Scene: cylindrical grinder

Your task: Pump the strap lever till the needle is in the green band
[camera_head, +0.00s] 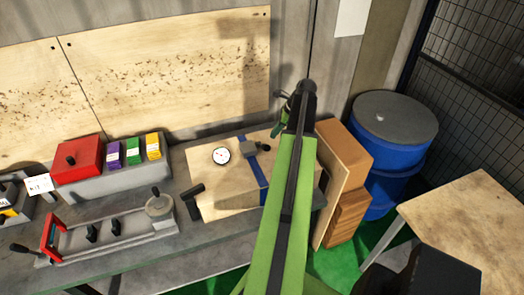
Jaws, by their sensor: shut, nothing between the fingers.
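A round white gauge (221,155) lies on a light wooden crate or board on the bench. Its needle is a thin dark mark, and I cannot make out a green band or the exact reading at this size. A blue strap (257,172) runs over the wood to the right of the gauge, with a dark grey buckle or lever part (250,146) on it. A black T-shaped handle (194,193) stands at the wood's left front edge. My gripper (284,103), at the far end of my green arm, is shut and empty, above and right of the strap, apart from it.
A red box (78,158) and purple, green and yellow blocks sit on a grey stand at the left. A grey fixture with a handwheel (159,203) lies in front. Cardboard boxes (344,152), a blue drum (393,135) and a wooden table (475,225) stand right.

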